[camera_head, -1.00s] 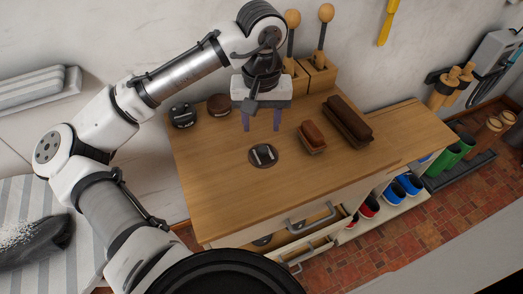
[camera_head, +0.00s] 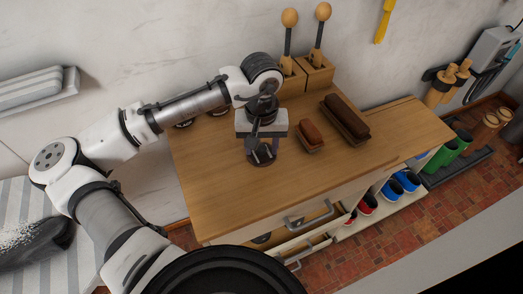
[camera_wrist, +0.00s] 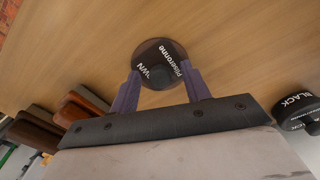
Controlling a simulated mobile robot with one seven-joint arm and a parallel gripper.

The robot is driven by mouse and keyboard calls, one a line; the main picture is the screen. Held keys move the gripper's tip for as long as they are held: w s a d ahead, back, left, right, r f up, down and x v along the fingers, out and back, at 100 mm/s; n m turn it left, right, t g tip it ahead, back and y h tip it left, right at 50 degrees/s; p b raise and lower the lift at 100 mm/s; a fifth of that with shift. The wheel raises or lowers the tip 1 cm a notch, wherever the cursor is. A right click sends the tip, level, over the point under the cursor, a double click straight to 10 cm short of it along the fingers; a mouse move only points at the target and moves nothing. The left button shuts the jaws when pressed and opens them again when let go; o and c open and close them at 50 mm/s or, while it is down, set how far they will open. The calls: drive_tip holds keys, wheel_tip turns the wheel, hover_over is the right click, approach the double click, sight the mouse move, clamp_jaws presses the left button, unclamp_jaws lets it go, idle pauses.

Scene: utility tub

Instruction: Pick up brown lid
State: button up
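Nothing is held. Whether the fingers touch the lid, I cannot tell.
A black round tin (camera_wrist: 297,108) sits to the right in the wrist view. Two brown brushes (camera_head: 310,136) (camera_head: 346,120) lie right of my gripper in the head view. Wooden blocks with knobbed handles (camera_head: 315,70) stand at the back. A drawer below is open. The front cabinet top is clear.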

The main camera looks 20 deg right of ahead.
clamp_jaws()
drive_tip(key=shift+r, duration=0.15)
